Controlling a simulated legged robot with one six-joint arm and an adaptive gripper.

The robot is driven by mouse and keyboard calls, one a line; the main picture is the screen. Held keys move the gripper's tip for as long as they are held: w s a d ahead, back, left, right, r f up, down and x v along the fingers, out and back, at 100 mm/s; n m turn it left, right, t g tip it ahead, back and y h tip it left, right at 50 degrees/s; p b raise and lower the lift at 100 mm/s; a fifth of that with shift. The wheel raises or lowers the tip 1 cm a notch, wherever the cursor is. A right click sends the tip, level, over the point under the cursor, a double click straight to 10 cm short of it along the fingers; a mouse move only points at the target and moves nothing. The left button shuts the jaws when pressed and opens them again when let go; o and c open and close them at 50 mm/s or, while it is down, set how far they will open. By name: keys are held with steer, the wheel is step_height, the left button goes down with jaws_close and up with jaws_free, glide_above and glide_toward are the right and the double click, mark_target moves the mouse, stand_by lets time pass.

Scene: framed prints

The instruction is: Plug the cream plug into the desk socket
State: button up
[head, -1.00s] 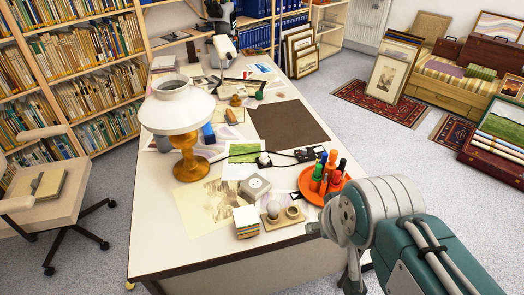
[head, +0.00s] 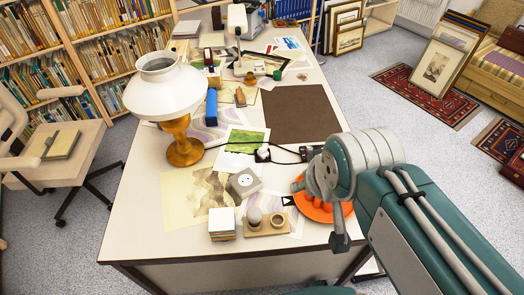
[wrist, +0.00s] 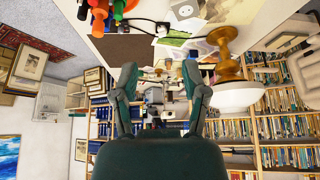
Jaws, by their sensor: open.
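The desk socket (head: 244,182) is a pale box with a dark-holed round face, on the desk's near half, right of the lamp. It also shows in the wrist view (wrist: 185,10). A small light plug with dark parts (head: 263,154), apparently the cream plug, lies just behind the socket, apart from it, by a dark cord. Its exact shape is too small to tell. My gripper (head: 326,205) is above the desk's right edge, right of both. In the wrist view its fingers (wrist: 160,72) are spread, with nothing between them.
A white-shaded lamp (head: 168,90) with a wooden base stands left of the socket. An orange tray (head: 316,212) is partly hidden behind my gripper. A wooden holder (head: 262,228) and a paper block (head: 222,224) are in front. A brown mat (head: 300,114) lies behind.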

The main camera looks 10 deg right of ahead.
steer(key=o, duration=0.5)
steer(key=shift+w+a, duration=0.1)
steer(key=shift+a, duration=0.2)
steer(key=w+f+m+g, duration=0.25)
steer(key=w+m, duration=0.45)
steer(key=w, duration=1.5)
steer(key=w+f+m, duration=0.2)
steer(key=w+f, duration=0.3)
steer(key=f, duration=0.1)
steer(key=w+a+f+m+g+h, duration=0.1)
steer(key=w+f+m, duration=0.1)
steer(key=w+f, duration=0.4)
steer(key=w+f+m+g, duration=0.1)
steer(key=w+f+m, duration=0.1)
steer(key=w+f, duration=0.3)
steer(key=shift+w+a+f+h, duration=0.1)
steer(key=shift+a+f+h, duration=0.05)
steer(key=shift+f, duration=0.65)
steer(key=shift+w+a+f+h, duration=0.1)
steer(key=shift+a+f+h, duration=0.05)
steer(key=shift+f, duration=0.6)
glide_above(263, 152)
steer(key=a, duration=0.1)
steer(key=shift+w+f, duration=0.2)
steer(key=shift+f, duration=1.2)
steer(key=shift+w+f, duration=0.2)
steer(key=shift+f, duration=1.15)
steer(key=shift+g, duration=0.25)
